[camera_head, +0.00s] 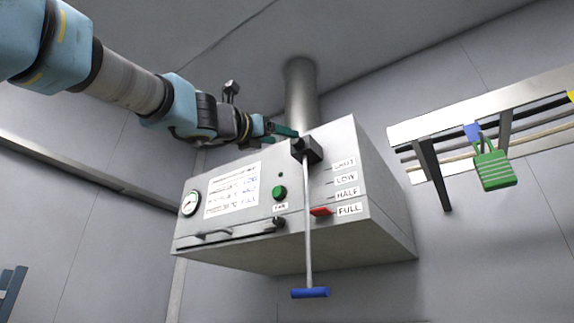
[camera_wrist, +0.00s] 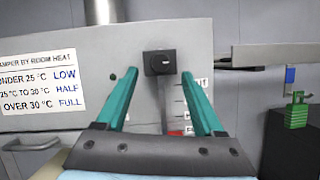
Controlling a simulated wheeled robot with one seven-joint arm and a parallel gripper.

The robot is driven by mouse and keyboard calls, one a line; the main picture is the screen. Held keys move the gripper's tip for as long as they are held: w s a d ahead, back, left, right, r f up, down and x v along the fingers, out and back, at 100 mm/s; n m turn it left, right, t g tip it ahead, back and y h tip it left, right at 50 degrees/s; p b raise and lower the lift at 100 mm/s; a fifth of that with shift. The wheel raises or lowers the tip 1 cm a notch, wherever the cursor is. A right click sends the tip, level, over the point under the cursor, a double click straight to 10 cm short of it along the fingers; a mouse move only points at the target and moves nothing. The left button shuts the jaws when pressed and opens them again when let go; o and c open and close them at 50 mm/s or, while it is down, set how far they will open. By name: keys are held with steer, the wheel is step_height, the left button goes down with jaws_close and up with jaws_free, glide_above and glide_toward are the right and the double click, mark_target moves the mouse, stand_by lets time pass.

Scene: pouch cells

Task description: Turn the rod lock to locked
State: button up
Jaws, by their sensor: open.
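The rod lock, a black block with a small round front (camera_head: 308,150), sits at the top of the thin pull rod (camera_head: 308,220) on the front of a grey metal box (camera_head: 240,225). The lock also shows in the wrist view (camera_wrist: 160,62), ahead of and between my fingertips. I cannot read its setting. My gripper (camera_head: 282,131) has teal fingers and is open and empty, close to the lock on its upper left. The rod ends below in a blue T-handle (camera_head: 310,293). A red pointer (camera_head: 321,212) is beside the FULL label (camera_head: 349,210).
The box front carries a gauge (camera_head: 190,203), a printed damper chart (camera_head: 232,189), a green button (camera_head: 279,193) and a drawer-like handle (camera_head: 214,233). A duct (camera_head: 301,95) rises behind it. A rail (camera_head: 490,105) with a green padlock (camera_head: 494,170) is at the right.

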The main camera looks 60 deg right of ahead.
mark_target(294, 140)
steer(key=p+x, duration=0.2)
steer(key=x, duration=0.3)
steer(key=shift+s+d, duration=0.1)
jaws_close()
stand_by(0.5)
